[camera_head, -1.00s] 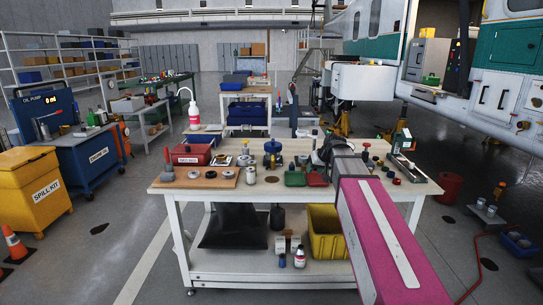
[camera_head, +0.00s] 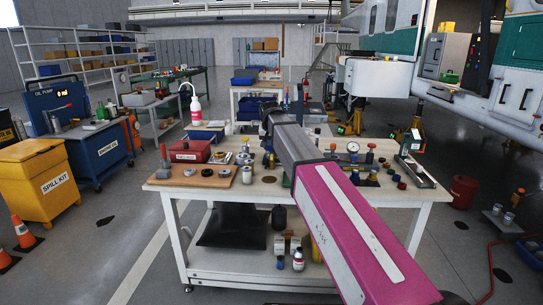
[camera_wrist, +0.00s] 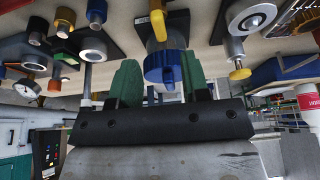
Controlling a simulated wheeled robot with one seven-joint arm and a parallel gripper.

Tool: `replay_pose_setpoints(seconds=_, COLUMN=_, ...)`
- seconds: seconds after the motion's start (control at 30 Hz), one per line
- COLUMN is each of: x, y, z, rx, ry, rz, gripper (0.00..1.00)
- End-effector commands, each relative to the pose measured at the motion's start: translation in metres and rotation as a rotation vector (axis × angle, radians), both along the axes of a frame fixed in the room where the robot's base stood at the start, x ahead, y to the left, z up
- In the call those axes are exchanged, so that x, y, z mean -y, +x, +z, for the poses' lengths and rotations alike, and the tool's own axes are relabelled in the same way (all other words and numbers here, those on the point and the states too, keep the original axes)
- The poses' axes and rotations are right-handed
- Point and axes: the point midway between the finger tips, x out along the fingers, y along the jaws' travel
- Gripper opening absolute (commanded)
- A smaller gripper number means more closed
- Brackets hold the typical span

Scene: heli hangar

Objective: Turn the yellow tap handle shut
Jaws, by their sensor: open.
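In the wrist view, which looks upside down, a yellow handle (camera_wrist: 158,24) stands out against a dark fitting on the bench. A round blue part (camera_wrist: 162,68) is in line with it, closer to my fingers. My gripper (camera_wrist: 161,74) is open, with its green fingers apart on either side of the blue part. I cannot tell whether they touch it. In the head view my arm covers the middle of the workbench (camera_head: 180,184), and it hides the yellow handle and my fingertips.
A grey round fitting with a yellow tip (camera_wrist: 240,73) is beside my fingers in the wrist view. A pressure gauge (camera_head: 353,147) and several fittings stand at the bench's right. A red box (camera_head: 190,151) and a brown board (camera_head: 205,176) are at its left.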

Motion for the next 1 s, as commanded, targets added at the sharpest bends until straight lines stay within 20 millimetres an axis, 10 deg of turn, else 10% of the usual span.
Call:
replay_pose_setpoints(seconds=0.4, x=0.001, y=0.026, z=-0.06, rx=-0.001, ry=0.001, rz=0.0, gripper=0.43)
replay_pose_setpoints(seconds=0.87, x=0.001, y=0.029, z=-0.069, rx=0.0, ry=0.002, rz=0.001, gripper=0.43)
replay_pose_setpoints(seconds=1.0, x=0.001, y=0.029, z=-0.069, rx=0.0, ry=0.001, rz=0.002, gripper=0.0)
